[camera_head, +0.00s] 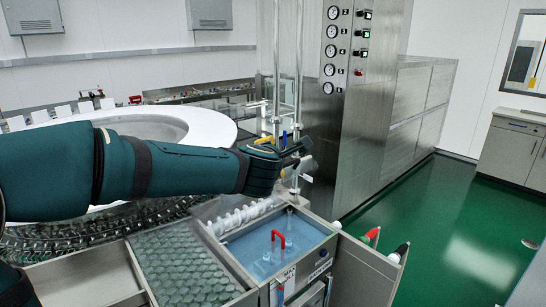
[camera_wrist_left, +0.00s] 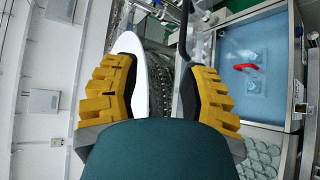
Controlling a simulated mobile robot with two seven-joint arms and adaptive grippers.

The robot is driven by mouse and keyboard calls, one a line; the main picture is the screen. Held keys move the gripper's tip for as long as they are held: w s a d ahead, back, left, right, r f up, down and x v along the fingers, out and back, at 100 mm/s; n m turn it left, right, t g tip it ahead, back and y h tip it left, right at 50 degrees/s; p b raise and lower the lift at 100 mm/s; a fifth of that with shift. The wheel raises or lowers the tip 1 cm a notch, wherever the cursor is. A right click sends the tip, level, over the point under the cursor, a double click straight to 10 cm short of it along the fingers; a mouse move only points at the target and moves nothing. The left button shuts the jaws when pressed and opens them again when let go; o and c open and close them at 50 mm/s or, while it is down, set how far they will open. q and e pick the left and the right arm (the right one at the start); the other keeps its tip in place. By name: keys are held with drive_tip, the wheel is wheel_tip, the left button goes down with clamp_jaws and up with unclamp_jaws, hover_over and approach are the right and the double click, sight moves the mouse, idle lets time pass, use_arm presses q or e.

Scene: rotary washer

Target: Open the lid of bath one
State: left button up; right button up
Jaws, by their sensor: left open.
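A blue-looking bath (camera_head: 250,248) with a red handle (camera_head: 279,239) on its top stands at the lower middle of the head view. I cannot tell the lid's edges from the bath's surface, but it looks closed. The same bath (camera_wrist_left: 268,95) and its red handle (camera_wrist_left: 245,68) show at the right of the left wrist view. My left gripper (camera_head: 290,152) is above and behind the bath, apart from the handle. In the left wrist view its yellow-padded fingers (camera_wrist_left: 160,72) are spread wide with nothing between them. My right gripper is in neither view.
A tray of several round greenish pieces (camera_head: 185,268) lies left of the bath. A large white ring (camera_head: 215,130) is behind my arm. Clear vertical posts (camera_head: 298,70) and a steel cabinet with gauges (camera_head: 335,110) stand behind the gripper. Green floor is free at right.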

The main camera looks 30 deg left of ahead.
use_arm(q)
drive_tip(key=v, duration=0.9)
